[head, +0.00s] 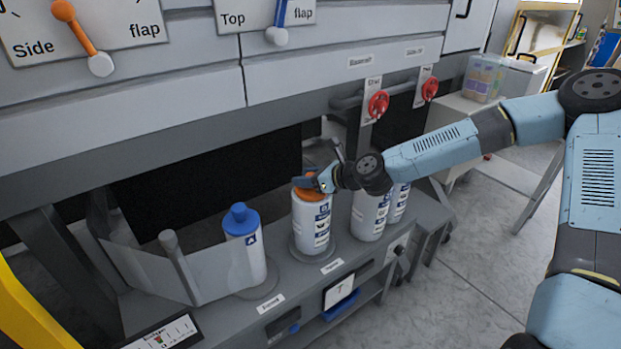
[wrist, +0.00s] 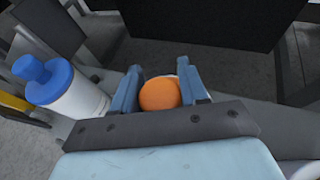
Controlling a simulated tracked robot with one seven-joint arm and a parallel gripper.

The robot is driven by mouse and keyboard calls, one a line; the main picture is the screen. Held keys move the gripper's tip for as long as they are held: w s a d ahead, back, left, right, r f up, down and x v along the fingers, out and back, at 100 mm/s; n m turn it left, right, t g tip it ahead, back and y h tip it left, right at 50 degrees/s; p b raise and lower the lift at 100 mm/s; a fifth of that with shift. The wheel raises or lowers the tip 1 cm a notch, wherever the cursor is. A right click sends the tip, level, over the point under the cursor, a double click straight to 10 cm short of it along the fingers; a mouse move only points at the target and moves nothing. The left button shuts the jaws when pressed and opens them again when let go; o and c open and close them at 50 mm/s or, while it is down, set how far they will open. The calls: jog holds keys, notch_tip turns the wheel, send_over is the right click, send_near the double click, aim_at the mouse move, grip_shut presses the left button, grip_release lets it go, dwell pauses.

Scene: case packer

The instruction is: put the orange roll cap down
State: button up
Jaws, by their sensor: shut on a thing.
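The orange roll cap (wrist: 160,94) sits between the two fingers of my gripper (wrist: 167,84) in the wrist view. The fingers are shut on it, one on each side. In the head view my gripper (head: 318,181) is at the top of a white bottle (head: 311,226), and the orange cap (head: 308,193) shows at the bottle's top, partly covered by the fingers. I cannot tell whether the cap is seated on the bottle or just above it. The bottle stands upright on the grey machine shelf.
A white bottle with a blue cap (head: 241,220) stands to the left. More white bottles (head: 369,214) stand to the right, below my arm. Red valve handles (head: 378,104) are on the pipes above. A dark opening lies behind the bottles.

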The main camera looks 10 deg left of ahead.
jog(key=o, duration=1.2)
jog(key=shift+v, duration=6)
